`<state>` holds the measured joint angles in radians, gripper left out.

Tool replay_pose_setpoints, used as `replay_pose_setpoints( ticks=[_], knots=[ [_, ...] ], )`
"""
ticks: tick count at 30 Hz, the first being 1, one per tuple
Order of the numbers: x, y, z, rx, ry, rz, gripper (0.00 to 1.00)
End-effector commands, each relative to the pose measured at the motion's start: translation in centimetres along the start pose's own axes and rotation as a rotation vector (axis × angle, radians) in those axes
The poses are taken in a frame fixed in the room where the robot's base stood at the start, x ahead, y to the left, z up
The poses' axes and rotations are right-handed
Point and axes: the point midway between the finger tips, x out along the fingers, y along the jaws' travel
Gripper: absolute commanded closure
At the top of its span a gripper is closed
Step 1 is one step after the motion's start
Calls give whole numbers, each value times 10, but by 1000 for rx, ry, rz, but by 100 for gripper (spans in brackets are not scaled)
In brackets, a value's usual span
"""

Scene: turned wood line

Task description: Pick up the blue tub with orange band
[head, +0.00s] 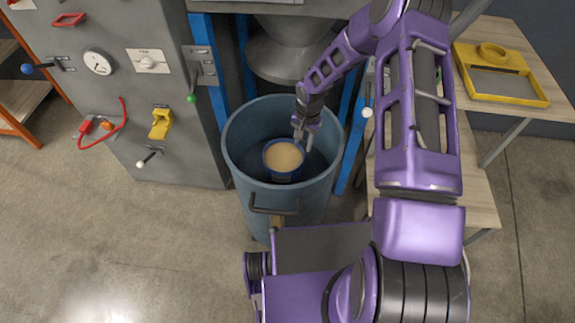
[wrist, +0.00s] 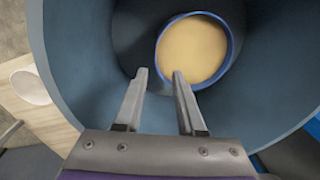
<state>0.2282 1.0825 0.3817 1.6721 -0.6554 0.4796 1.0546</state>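A small round blue tub (head: 269,168) with a tan top or filling sits inside a large blue bin (head: 238,165). No orange band can be made out on the tub. In the wrist view the small tub (wrist: 196,50) lies just beyond my fingers, and my right finger overlaps its lower-left rim. My gripper (head: 300,137) reaches down into the bin at the tub's upper right. In the wrist view my gripper (wrist: 160,74) has its fingertips apart with nothing clearly held between them. I cannot tell whether a finger touches the rim.
The bin's tall wall surrounds my gripper, with a dark handle (head: 274,208) in front. A grey hopper (head: 292,52) hangs behind it. A grey control panel (head: 135,85) stands left. A yellow tray (head: 543,97) lies on the wooden bench at right. The floor at left is clear.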

Motion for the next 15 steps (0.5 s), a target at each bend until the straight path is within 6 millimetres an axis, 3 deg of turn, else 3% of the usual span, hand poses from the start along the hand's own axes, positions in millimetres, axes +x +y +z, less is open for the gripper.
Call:
replay_pose_setpoints(
  ticks=[9,15],
  knots=[
    [69,1,2,1,-5,1,62],
    [105,1,2,0,-3,0,62]
  ],
)
